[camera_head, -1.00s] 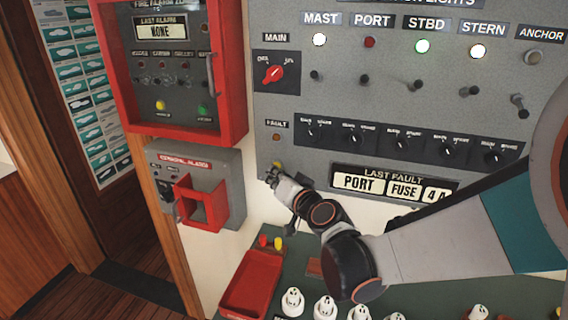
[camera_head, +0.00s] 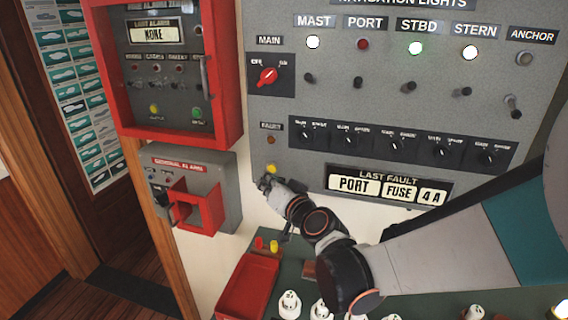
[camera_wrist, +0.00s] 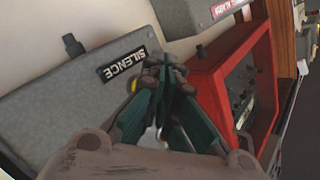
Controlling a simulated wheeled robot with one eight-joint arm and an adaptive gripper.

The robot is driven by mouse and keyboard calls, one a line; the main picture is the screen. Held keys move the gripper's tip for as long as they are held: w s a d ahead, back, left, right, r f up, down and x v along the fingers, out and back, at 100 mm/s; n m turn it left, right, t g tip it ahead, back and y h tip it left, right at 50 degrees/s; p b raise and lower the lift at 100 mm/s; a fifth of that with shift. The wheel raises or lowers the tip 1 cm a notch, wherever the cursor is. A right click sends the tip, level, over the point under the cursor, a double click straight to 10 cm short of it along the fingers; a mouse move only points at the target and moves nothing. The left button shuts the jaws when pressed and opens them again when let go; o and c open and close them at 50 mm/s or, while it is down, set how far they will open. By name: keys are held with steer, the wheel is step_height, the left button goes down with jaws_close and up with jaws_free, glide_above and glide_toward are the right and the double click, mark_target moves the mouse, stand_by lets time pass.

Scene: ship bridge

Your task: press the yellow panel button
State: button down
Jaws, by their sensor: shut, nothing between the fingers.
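The yellow panel button (camera_head: 271,168) sits at the lower left of the grey navigation lights panel (camera_head: 300,165), below the fault lamp. My gripper (camera_head: 264,183) is shut and empty, with its tips just below the button in the head view. In the wrist view, the gripper (camera_wrist: 165,66) partly hides the yellow button (camera_wrist: 131,86), which shows as a sliver beside a SILENCE label (camera_wrist: 124,64). I cannot tell whether the tips touch the panel.
Another yellow button (camera_head: 153,109) is inside the red-framed fire alarm box (camera_head: 237,110). The general alarm box (camera_head: 228,190) with its red guard is left of my gripper. A red tray (camera_head: 246,290) and several white knobbed pieces (camera_head: 290,303) are below.

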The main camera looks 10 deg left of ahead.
steer(key=shift+s+a, duration=0.2)
steer(key=shift+s, duration=2.45)
steer(key=shift+w, duration=0.1)
